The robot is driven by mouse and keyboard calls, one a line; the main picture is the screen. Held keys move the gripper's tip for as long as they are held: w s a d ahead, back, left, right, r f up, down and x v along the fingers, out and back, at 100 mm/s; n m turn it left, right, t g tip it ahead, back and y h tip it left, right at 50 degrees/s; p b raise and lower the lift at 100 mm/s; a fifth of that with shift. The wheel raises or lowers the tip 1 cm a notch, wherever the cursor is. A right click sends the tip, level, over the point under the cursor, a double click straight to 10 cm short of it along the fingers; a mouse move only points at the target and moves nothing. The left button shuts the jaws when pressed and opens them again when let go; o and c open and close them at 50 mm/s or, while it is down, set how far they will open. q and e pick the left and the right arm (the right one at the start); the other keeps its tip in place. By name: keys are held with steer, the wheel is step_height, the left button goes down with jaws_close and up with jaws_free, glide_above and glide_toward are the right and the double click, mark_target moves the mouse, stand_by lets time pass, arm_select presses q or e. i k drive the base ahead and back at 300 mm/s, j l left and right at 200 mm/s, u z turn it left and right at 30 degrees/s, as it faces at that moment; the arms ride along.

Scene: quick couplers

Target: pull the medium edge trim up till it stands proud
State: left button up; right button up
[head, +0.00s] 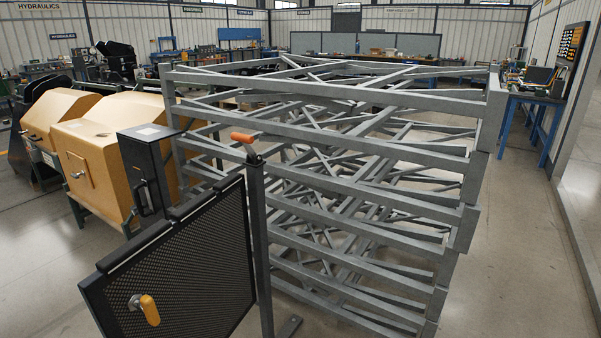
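A dark perforated panel (190,275) stands tilted in the picture at the lower left. Dark edge trim (138,247) runs along its sloping top edge in what look like separate lengths with small gaps. I cannot tell for sure which length is the medium one, or whether any stands above the others. A yellow handle (150,309) sits on the panel's face, near its lower left. Neither my left nor my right gripper is in view.
A grey post (258,240) with an orange grip (243,138) stands at the panel's right edge. Behind it is a large stack of grey metal frames (330,145). A black box (150,168) and tan housings (95,145) stand at the left. Open floor (520,250) lies right.

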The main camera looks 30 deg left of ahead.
mark_target(187, 212)
steer(key=u, duration=1.55)
